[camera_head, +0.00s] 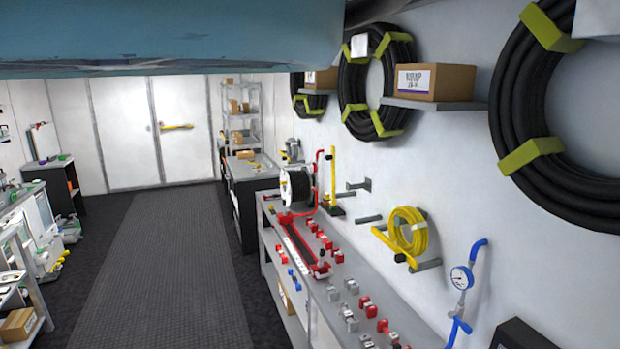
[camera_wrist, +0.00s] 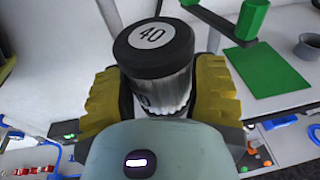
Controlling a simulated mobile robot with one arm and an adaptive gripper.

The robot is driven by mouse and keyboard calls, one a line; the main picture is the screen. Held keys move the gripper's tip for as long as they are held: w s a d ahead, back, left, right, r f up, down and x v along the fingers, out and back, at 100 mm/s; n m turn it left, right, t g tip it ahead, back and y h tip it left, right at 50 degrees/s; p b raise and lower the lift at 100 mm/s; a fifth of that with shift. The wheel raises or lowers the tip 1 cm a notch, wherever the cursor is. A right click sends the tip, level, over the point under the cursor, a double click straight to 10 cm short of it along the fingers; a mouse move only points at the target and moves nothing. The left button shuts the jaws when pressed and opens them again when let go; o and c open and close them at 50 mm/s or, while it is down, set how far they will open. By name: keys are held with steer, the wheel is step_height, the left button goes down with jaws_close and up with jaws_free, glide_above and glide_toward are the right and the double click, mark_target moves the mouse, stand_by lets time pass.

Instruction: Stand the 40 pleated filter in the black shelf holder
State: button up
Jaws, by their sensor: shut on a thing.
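In the wrist view, my gripper (camera_wrist: 160,95) is shut on the 40 pleated filter (camera_wrist: 160,88). The filter is a short cylinder with a black cap, a white round label reading 40 and a pale pleated body. The yellow finger pads press on its left and right sides. Its far end is hidden behind the grey palm. My gripper does not show in the head view. I cannot make out the black shelf holder for certain in either view.
In the wrist view, a green plate (camera_wrist: 262,68) and a grey cup (camera_wrist: 308,47) are on a light surface to the right. The head view shows a long bench (camera_head: 335,290) with red fittings along the right wall, and a clear dark floor mat (camera_head: 160,270) on the left.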

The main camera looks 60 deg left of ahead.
steer(key=x, duration=0.4)
steer(key=a+r+x, duration=0.1)
steer(key=x, duration=0.1)
steer(key=shift+w+d, duration=0.15)
steer(key=shift+w, duration=0.45)
steer(key=shift+w+d+f, duration=0.15)
steer(key=shift+w+f, duration=0.05)
steer(key=shift+w, duration=0.25)
step_height(320, 180, down, 2)
steer(key=p, duration=0.3)
steer(key=shift+f, duration=0.2)
steer(key=shift+f+p, duration=0.3)
steer(key=shift+f, duration=0.35)
steer(key=o, duration=1.2)
steer(key=shift+d, duration=0.1)
steer(key=shift+s, duration=0.1)
